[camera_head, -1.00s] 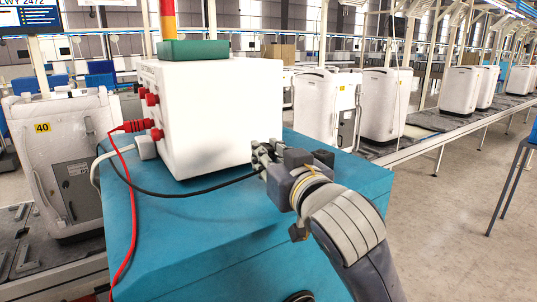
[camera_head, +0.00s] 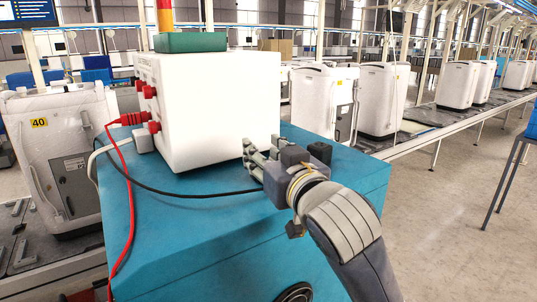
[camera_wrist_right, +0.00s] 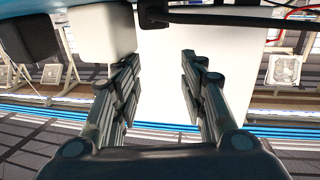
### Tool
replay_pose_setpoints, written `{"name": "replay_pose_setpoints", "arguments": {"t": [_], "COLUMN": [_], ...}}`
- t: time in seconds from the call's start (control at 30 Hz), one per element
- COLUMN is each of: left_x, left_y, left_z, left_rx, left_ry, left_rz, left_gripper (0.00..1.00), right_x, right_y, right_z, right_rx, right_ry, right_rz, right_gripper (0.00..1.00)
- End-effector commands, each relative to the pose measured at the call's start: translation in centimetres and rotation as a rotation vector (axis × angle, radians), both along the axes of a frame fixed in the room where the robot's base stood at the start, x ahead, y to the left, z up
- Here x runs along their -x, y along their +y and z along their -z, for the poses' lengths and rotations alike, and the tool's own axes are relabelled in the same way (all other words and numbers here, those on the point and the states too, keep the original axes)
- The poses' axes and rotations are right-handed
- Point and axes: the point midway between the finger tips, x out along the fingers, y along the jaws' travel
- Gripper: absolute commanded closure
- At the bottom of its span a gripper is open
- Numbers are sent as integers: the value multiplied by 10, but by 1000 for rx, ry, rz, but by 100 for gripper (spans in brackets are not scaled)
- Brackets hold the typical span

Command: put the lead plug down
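A black lead (camera_head: 190,194) runs from the left of the white box (camera_head: 222,110) across the blue top and passes out of sight behind my right gripper. My right gripper (camera_head: 252,160) is near the box's lower right corner. In the right wrist view its two fingers (camera_wrist_right: 158,62) stand apart with nothing between them but the box's white face beyond. A dark piece at the end of the black lead, seemingly the plug (camera_wrist_right: 155,12), shows at the top there, apart from the fingertips. Whether it rests on the blue top is unclear. My left gripper is not in view.
A red lead (camera_head: 132,190) runs from a red plug (camera_head: 132,119) in the box's left side down over the blue cabinet's (camera_head: 180,245) edge. A green block (camera_head: 190,42) is on the box. White units (camera_head: 384,100) line a conveyor at right.

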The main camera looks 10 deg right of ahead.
Motion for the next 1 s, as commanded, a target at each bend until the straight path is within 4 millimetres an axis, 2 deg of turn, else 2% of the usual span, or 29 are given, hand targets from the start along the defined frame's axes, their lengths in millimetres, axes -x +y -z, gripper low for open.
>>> {"name": "replay_pose_setpoints", "arguments": {"t": [0.07,0.13,0.2,0.43,0.5,1.0], "left_x": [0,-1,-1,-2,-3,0], "left_y": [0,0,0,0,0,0], "left_z": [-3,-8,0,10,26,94], "left_rx": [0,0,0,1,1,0], "left_ry": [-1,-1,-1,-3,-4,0], "left_rz": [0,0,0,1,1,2], "left_gripper": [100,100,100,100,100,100], "right_x": [-1,-1,11,64,62,90], "right_y": [-1,-1,-2,-10,-11,-14], "right_z": [-1,-12,-7,-9,-5,-5], "right_rx": [2,3,0,0,-3,0], "right_ry": [13,11,8,0,0,-1], "right_rz": [4,3,1,-1,3,0], "right_gripper": [59,59,59,59,59,59]}}
